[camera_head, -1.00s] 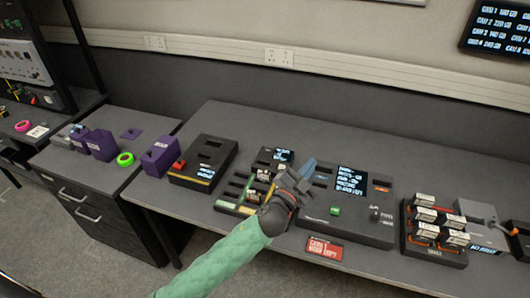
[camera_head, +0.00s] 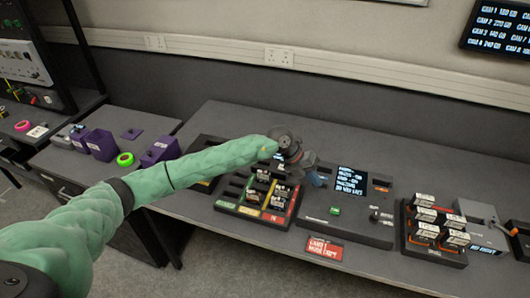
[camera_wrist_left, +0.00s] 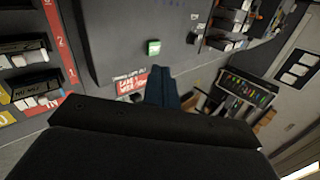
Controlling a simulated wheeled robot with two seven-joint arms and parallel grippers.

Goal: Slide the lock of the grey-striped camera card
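My left gripper (camera_head: 317,179) is over the gap between the card tray (camera_head: 228,207) and the dark reader deck (camera_head: 350,226). Its blue fingers (camera_wrist_left: 163,88) look together in the left wrist view, with nothing visible between them. Several dark cards with white labels (camera_head: 263,175) stand in the tray, just left of the gripper. More labelled cards (camera_head: 426,199) stand in a rack at the right. I cannot make out a grey stripe or a lock slider on any card. My right gripper is not in view.
A small screen (camera_head: 351,181) and a green button (camera_head: 334,211) are on the deck. A red label plate (camera_head: 324,249) lies at the table's front edge. Purple blocks (camera_head: 101,145) and a green tape roll (camera_head: 125,159) are on the left cabinet.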

